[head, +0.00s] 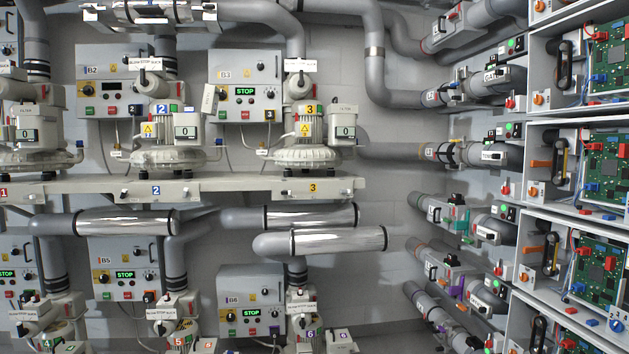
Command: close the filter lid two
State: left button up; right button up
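Blower two (165,157) stands on the upper shelf, marked with a blue 2. Its filter box (187,119) is on the right side of its motor, above a dark display reading 0. A pale, tilted panel (209,99) stands up at the right of this box; it looks like filter lid two, raised open. Its hinge is too small to make out. On blower three, the filter box (345,111) has its labelled top lying flat. Neither of my grippers is in view.
Control box B2 (95,72) and control box B3 (260,66) hang behind the blowers. The shelf edge (220,189) runs below them. Silver pipes (125,223) lie under the shelf. Valves and open circuit-board cabinets (605,60) fill the right side.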

aim_at(211, 93)
jog(key=i+l+u, duration=0.2)
jog(key=i+u, duration=0.25)
jog(key=i+l+u, duration=0.4)
jog(key=i, duration=0.1)
